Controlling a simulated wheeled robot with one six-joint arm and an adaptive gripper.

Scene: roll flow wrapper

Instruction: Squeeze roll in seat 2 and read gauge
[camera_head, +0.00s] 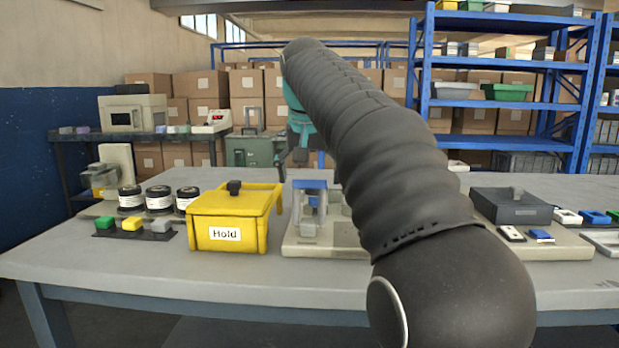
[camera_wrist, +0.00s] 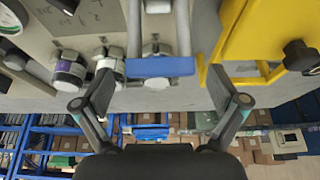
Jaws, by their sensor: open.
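My gripper (camera_wrist: 162,74) is open in the wrist view, its fingers spread on either side of a blue crossbar (camera_wrist: 160,67) on a grey two-post frame. I see nothing held; contact with the bar cannot be told. In the head view the blue-topped frame (camera_head: 310,185) stands left of my arm, which hides my gripper.
A yellow box marked Hold (camera_head: 226,236) stands close left of the frame and shows at the wrist view's right (camera_wrist: 265,28). Black-and-white jars (camera_head: 158,199) and coloured blocks (camera_head: 132,223) are farther left. The front table strip is clear.

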